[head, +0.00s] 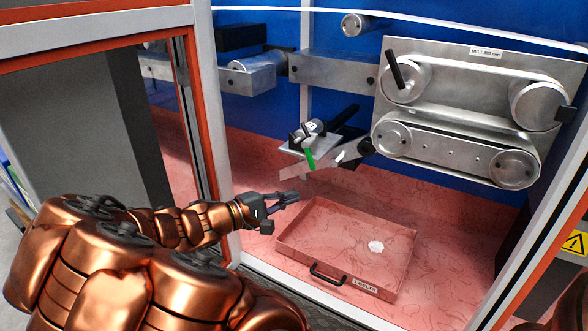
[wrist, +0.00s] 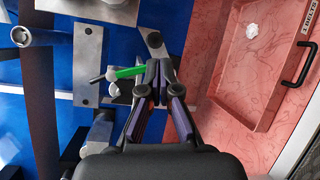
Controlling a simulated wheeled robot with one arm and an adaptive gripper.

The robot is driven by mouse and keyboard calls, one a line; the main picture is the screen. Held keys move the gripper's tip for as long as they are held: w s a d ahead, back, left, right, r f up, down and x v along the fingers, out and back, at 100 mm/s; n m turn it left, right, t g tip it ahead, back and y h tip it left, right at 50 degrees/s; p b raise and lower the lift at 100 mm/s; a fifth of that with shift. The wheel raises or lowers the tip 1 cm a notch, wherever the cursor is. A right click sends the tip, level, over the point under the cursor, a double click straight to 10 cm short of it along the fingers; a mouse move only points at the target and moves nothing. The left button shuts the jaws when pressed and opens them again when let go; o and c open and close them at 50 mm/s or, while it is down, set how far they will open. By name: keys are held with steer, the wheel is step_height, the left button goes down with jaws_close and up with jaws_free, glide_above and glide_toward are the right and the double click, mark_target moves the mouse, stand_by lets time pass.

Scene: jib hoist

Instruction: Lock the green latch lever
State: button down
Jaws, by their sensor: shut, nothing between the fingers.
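The green latch lever (head: 309,158) hangs from a small metal bracket assembly at the middle of the machine in the head view. In the wrist view the green lever (wrist: 128,72) points toward my fingertips, its tip close to the left finger; I cannot tell whether they touch. My gripper (head: 296,197) reaches in from the left, below and in front of the lever in the head view. It also shows in the wrist view (wrist: 158,85), fingers shut together with nothing between them. A white fitting (wrist: 113,90) sits at the lever's other end.
A red tray (head: 290,238) with a black handle and a small white object (head: 376,246) lies on the pink floor below. A belt unit (head: 465,110) with rollers is on the right of the blue wall. A frame post (head: 208,130) stands beside my arm.

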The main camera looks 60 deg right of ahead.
steer(key=s+a+f+t+y, duration=0.1)
steer(key=s+a+y, duration=0.3)
steer(key=a, duration=0.7)
steer(key=s+a+f+n+t+y, duration=0.1)
steer(key=s+a+f+y, duration=0.3)
steer(key=a, duration=0.8)
steer(key=s+a+f+t+y, duration=0.1)
steer(key=s+a+f+y, duration=0.1)
steer(key=s+a+y, duration=0.2)
steer(key=a+y, duration=0.3)
steer(key=a, duration=0.4)
steer(key=shift+a+f+n+y, duration=0.2)
steer(key=shift+a+n+y, duration=0.1)
steer(key=shift+a+y, duration=0.1)
steer(key=shift+s, duration=0.1)
